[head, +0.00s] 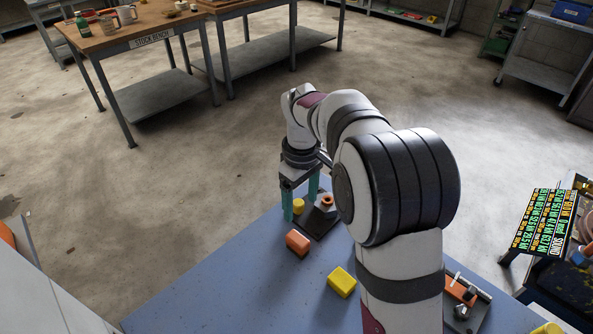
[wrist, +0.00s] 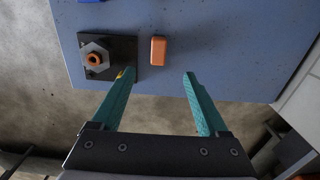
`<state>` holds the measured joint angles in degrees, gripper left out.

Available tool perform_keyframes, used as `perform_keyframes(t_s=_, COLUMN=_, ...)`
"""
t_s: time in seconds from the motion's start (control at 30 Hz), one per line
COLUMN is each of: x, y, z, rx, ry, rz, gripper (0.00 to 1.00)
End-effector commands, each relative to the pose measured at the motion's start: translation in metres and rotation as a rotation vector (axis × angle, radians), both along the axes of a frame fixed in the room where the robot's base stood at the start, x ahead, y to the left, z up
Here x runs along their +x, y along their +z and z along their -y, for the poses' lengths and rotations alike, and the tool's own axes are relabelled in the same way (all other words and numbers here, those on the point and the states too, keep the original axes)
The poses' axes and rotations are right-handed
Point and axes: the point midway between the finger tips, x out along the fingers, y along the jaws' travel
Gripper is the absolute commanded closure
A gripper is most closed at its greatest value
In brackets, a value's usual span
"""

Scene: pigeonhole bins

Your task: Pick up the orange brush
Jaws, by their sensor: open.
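A small orange block-like piece (head: 297,242) lies on the blue table (head: 235,285); no bristles show, so I cannot tell whether it is the brush. In the wrist view the orange piece (wrist: 158,50) lies just beyond the gap between the fingertips, apart from both. My gripper (head: 300,200) is open and empty, with teal fingers pointing down near the table's far edge. In the wrist view my gripper (wrist: 159,76) has its left fingertip over the corner of a dark plate (wrist: 125,50) bearing a grey hex fitting (wrist: 97,50) with an orange ring.
A yellow block (head: 341,281) lies nearer on the table. Another orange piece (head: 460,290) lies by a dark fixture at right, partly behind my arm. The table's left front is clear.

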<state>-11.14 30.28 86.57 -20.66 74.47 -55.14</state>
Motion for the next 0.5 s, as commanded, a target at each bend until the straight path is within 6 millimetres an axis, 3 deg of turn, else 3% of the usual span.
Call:
perform_keyframes(t_s=0.3, x=0.004, y=-0.08, z=-0.002, rx=-0.004, ry=0.024, rz=-0.003, gripper=0.22)
perform_keyframes(t_s=0.5, x=0.004, y=-0.11, z=-0.002, rx=-0.003, ry=0.022, rz=-0.001, gripper=0.22)
